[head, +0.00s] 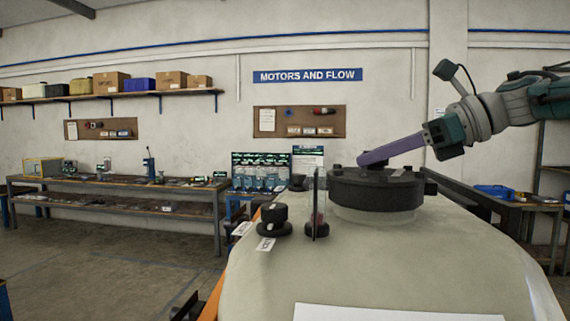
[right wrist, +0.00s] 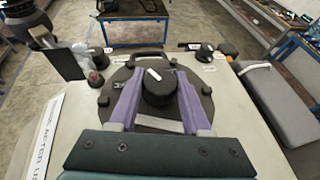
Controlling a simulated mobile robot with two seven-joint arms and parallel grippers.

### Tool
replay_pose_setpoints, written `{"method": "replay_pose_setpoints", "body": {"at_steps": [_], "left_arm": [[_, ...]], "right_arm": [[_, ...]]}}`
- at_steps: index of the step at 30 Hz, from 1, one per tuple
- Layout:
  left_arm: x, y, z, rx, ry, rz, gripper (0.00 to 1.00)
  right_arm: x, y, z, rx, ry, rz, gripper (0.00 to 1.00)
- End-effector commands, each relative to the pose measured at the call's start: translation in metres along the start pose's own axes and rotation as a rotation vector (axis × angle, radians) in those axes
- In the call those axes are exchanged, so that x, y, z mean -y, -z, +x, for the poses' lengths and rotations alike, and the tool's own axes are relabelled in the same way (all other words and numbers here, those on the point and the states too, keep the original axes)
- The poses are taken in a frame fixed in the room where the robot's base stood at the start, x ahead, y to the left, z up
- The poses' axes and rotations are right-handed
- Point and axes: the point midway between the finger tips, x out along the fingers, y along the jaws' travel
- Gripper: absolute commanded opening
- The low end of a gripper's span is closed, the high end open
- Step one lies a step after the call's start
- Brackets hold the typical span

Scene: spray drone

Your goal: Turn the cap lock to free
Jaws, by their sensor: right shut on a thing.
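A wide round black cap (head: 375,190) sits on top of the pale tank. It also shows in the right wrist view (right wrist: 118,113), with a black knob (right wrist: 158,92) at its middle that bears a white mark. My right gripper (head: 385,152) reaches in from the right over the cap. In the right wrist view its purple fingers (right wrist: 156,90) lie on either side of the knob and are shut on it. Another black knob (head: 273,214) stands on the tank to the left, with small white tags beside it, one seeming to read LOCK. My left gripper is not in view.
A thin dark upright plate (head: 317,204) stands between the left knob and the cap, with a reddish part beside it. The pale tank (head: 400,250) fills the front. Workbenches (head: 110,185) stand along the back wall, with open floor at left.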

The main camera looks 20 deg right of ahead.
Motion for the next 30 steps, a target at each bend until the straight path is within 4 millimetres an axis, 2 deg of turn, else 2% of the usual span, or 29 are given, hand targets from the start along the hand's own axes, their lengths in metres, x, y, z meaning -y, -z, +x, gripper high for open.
{"method": "replay_pose_setpoints", "body": {"at_steps": [9, 10, 17, 26, 30], "left_arm": [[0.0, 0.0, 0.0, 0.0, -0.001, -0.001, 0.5], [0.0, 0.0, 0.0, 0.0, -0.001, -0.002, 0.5], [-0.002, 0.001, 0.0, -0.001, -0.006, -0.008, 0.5], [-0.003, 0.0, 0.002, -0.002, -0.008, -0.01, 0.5], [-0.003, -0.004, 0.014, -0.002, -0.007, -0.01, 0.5]], "right_arm": [[0.0, -0.001, 0.001, 0.001, 0.001, -0.001, 0.0], [0.0, -0.001, 0.001, 0.001, 0.001, -0.001, 0.52], [0.0, -0.001, 0.001, 0.001, 0.0, -0.001, 0.77], [0.0, 0.0, -0.002, 0.002, 0.001, -0.001, 0.78], [0.001, 0.003, -0.02, 0.004, 0.004, -0.003, 0.78]]}}
